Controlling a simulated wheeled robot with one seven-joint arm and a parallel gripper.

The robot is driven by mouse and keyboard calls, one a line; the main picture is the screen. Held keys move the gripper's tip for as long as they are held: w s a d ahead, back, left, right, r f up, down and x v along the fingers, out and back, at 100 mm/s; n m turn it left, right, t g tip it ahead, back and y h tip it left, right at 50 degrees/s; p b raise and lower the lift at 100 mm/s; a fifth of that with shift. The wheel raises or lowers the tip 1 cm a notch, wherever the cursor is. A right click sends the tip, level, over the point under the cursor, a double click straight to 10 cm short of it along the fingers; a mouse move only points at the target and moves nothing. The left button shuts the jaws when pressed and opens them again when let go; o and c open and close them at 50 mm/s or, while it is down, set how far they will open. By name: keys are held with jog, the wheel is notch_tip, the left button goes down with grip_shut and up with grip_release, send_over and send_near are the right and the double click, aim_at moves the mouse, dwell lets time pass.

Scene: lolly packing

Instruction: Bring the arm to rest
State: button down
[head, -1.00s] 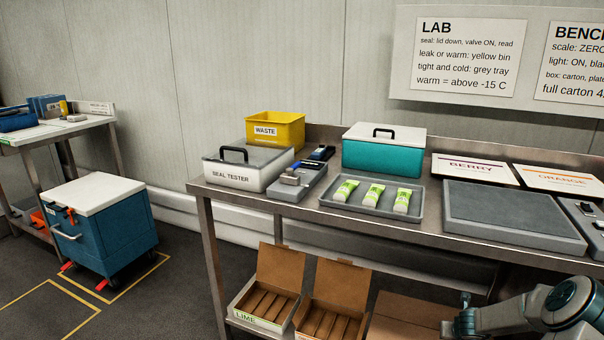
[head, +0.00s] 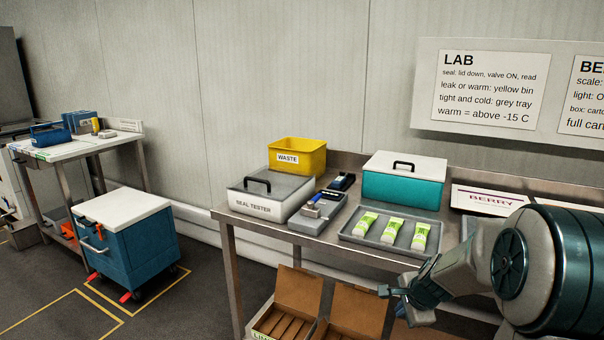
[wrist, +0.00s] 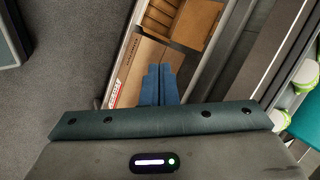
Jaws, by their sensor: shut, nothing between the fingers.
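My arm reaches in from the right edge of the head view, in front of the bench. My gripper (head: 392,292) is at its left end, below the bench top's front edge and apart from it. In the wrist view my gripper (wrist: 160,72) shows its two blue fingers together, with nothing between them. Below the fingers in that view lie the lower shelf and a brown carton (wrist: 140,72). The arm hides part of the bench's right side in the head view.
The bench (head: 335,232) carries a grey tray (head: 352,238) with three lime packs, a seal tester (head: 250,205), a yellow waste bin (head: 312,158) and a teal box (head: 400,185). Open cartons (head: 350,312) stand below. A blue cart (head: 140,250) stands left; floor between is clear.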

jog(key=s+a+r+n+g+p, duration=0.1)
jog(key=s+a+r+n+p, duration=0.1)
jog(key=s+r+n, duration=0.3)
jog(key=s+a+r+n+g+p, duration=0.1)
jog(key=s+a+r+n, duration=0.3)
jog(key=s, duration=0.8)
jog(key=s+a+r+n+h+p, duration=0.1)
jog(key=s+a+r+n+p, duration=0.2)
jog(key=s+r+n, duration=0.4)
jog(key=shift+s+r+n+g+p, duration=0.3)
jog(key=shift+s+g+p, duration=0.15)
jog(key=shift+s, duration=0.2)
